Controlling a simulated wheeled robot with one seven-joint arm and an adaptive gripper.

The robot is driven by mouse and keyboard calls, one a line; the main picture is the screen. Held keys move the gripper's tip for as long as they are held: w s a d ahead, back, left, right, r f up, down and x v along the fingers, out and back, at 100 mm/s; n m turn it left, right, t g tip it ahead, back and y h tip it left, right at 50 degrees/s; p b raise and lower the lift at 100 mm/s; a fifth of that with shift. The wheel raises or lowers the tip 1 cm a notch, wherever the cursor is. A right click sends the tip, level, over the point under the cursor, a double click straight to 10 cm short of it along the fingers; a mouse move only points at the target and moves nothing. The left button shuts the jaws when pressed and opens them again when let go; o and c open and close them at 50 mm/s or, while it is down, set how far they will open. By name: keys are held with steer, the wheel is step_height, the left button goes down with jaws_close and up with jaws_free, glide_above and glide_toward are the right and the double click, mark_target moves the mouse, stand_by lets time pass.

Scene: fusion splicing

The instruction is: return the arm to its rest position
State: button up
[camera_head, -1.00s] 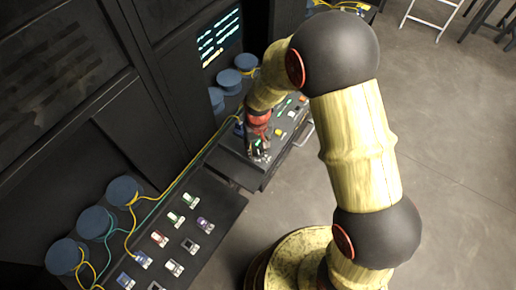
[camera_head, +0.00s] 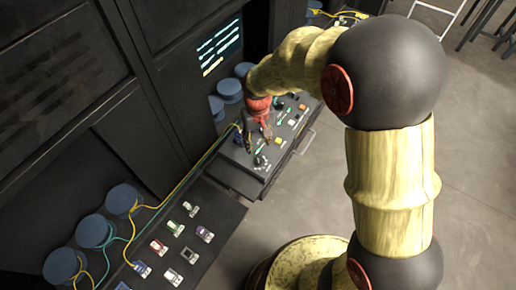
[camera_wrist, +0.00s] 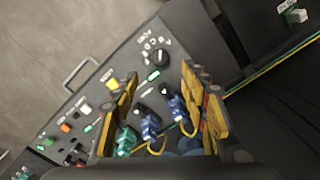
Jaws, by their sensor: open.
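My gripper (camera_head: 257,134) is over the far control panel (camera_head: 240,183) in the head view, pointing down and small there. In the wrist view its two yellow-and-black fingers (camera_wrist: 158,105) stand apart with nothing held between them. Beyond the fingers, the panel (camera_wrist: 122,52) shows a black knob, lit green switches and lettering. A blue connector (camera_wrist: 150,125), another blue connector (camera_wrist: 177,106) and a green connector (camera_wrist: 127,140) show in the gap between the fingers, with yellow cable; whether the fingers touch them cannot be told.
A near shelf (camera_head: 225,217) holds several small coloured connectors. Blue spools (camera_head: 92,231) with yellow and teal cables stand along the dark cabinet (camera_head: 70,110). A lit screen (camera_head: 220,48) is on the cabinet. Open floor (camera_head: 480,170) lies at the right.

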steer(key=shift+r, duration=0.6)
steer(key=shift+s, duration=0.1)
steer(key=s+d+r+m+t+b, duration=0.1)
steer(key=s+d+r+t+b, duration=0.1)
steer(key=s, duration=0.4)
steer(key=s+d+r+m+t+b, duration=0.1)
steer(key=s+d+r+b, duration=0.4)
steer(key=s+d+r, duration=0.1)
steer(key=s+d+r+m+t+b, duration=0.1)
steer(key=s+d+r+t+b, duration=0.1)
steer(key=s+d, duration=0.4)
step_height(320, 180, up, 2)
steer(key=shift+s+d+t+b, duration=0.15)
steer(key=shift+s+t+b, duration=0.15)
steer(key=shift+s+b, duration=0.6)
